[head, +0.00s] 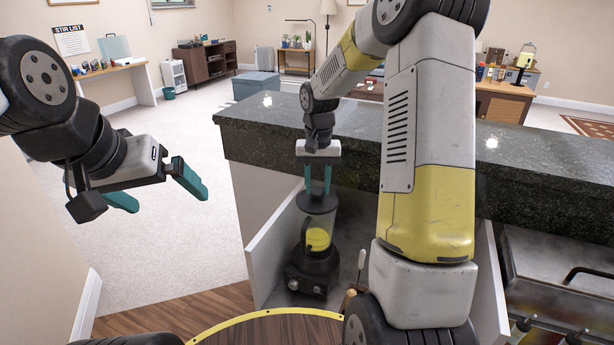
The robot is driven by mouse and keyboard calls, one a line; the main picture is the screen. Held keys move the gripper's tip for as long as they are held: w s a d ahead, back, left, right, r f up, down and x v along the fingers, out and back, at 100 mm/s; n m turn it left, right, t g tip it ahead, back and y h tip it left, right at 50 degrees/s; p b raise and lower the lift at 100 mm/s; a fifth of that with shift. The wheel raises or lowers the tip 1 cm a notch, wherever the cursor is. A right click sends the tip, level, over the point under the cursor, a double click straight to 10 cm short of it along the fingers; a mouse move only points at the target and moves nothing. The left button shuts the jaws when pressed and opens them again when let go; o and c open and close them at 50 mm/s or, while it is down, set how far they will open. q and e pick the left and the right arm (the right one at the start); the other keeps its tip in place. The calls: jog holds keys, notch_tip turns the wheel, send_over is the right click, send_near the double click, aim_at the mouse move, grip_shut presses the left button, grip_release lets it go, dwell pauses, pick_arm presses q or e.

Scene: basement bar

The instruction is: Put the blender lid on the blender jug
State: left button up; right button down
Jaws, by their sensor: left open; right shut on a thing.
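The blender lid (317,204) is a dark, flat round piece under my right gripper (318,182). The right gripper points down with its teal fingers shut on the lid's top. The blender jug (322,223) is clear with yellow contents and stands upright on its dark base (312,274). The lid is level and lies right over the jug's mouth. I cannot tell whether it touches the rim. My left gripper (158,190) is open and empty, held out at the left, far from the blender.
The blender stands in a recess below a dark stone counter (270,119), with a white side panel (272,254) to its left. A metal unit with a black handle (590,272) is at the right. My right arm hides part of the counter. Carpet at the left is clear.

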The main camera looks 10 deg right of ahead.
jog(key=shift+f, duration=0.3)
jog(key=c, duration=0.9)
grip_release()
jog(key=shift+r, duration=0.1)
